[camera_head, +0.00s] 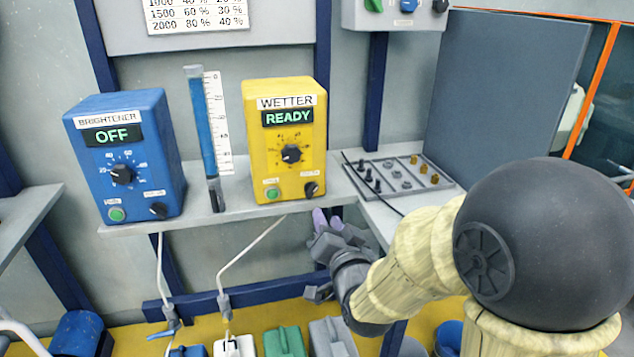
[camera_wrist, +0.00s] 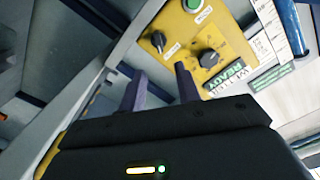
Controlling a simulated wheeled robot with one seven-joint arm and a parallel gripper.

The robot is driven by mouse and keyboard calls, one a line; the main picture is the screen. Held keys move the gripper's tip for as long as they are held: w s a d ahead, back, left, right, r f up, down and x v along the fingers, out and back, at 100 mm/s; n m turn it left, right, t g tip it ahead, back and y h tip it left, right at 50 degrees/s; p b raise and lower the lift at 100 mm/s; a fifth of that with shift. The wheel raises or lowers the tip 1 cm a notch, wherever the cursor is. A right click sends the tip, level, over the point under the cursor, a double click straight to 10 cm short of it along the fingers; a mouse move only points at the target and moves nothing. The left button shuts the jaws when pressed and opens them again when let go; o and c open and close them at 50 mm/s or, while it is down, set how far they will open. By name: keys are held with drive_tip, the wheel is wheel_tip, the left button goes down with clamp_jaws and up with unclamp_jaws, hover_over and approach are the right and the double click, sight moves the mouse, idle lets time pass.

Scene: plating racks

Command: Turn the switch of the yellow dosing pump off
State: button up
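The yellow dosing pump (camera_head: 259,140) stands on the grey shelf, labelled WETTER, its display reading READY. Its small black switch (camera_head: 311,189) is at the lower right of its front, with a green button (camera_head: 272,193) at the lower left and a larger dial (camera_head: 291,154) above. In the wrist view the switch (camera_wrist: 158,40) lies beyond my fingertips, and the pump's yellow front (camera_wrist: 180,28) is turned on its side. My gripper (camera_head: 328,219) is below and in front of the shelf edge, under the pump's right side. Its two purple fingers (camera_wrist: 160,72) are apart, with nothing between them.
A blue pump (camera_head: 150,130) labelled BRIGHTENER reads OFF at the left. A blue level tube (camera_head: 203,130) with a scale stands between the pumps. A grey tray (camera_head: 395,163) with small parts lies right of the yellow pump. Several canisters (camera_head: 284,341) stand below; hoses hang under the shelf (camera_head: 230,205).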

sight(315, 191)
drive_tip(key=p+x, duration=0.4)
drive_tip(key=x, duration=0.7)
drive_tip(key=shift+w+f, duration=0.1)
drive_tip(key=shift+w, duration=0.05)
clamp_jaws()
